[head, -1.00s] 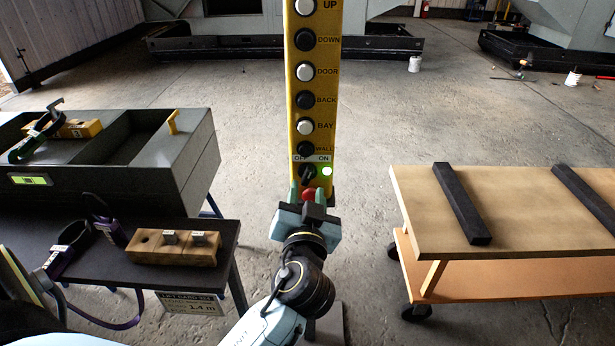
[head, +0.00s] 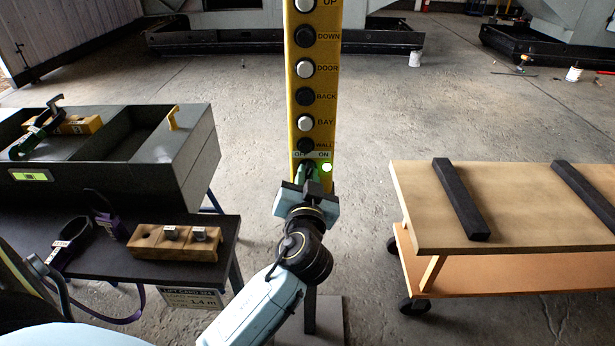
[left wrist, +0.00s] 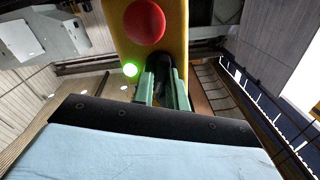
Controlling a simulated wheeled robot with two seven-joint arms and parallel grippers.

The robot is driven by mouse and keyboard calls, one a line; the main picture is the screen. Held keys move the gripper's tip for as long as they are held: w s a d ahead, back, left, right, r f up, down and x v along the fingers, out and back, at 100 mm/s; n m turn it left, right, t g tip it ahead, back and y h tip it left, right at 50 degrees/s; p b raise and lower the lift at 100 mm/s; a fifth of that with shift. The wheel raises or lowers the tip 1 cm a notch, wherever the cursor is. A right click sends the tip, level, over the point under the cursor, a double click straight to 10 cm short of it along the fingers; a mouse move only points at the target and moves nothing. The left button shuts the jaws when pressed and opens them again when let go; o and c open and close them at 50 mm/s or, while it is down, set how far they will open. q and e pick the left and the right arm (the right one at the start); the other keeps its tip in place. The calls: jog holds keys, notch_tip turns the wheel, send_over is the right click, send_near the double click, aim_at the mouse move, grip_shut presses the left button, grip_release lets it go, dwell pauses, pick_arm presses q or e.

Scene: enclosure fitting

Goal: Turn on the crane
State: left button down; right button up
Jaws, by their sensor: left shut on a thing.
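The yellow crane pendant (head: 317,110) stands upright in the middle of the head view, with labelled black and white buttons. Near its lower end is an OFF/ON rotary switch, a black knob (left wrist: 162,72) in the left wrist view. A green lamp (head: 327,168) beside it is lit; it also shows in the left wrist view (left wrist: 130,69). My left gripper (head: 309,178) is at the switch, its green fingers (left wrist: 163,92) shut on the black knob. A red button (left wrist: 144,21) is close to the fingers; in the head view my gripper hides it. My right gripper is not in view.
On the right stands a wooden cart (head: 420,218) with black bars.

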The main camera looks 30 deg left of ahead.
pick_arm(q)
jog(key=shift+m, duration=1)
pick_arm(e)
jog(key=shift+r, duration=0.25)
pick_arm(q)
jog(key=c, duration=1.4)
grip_release()
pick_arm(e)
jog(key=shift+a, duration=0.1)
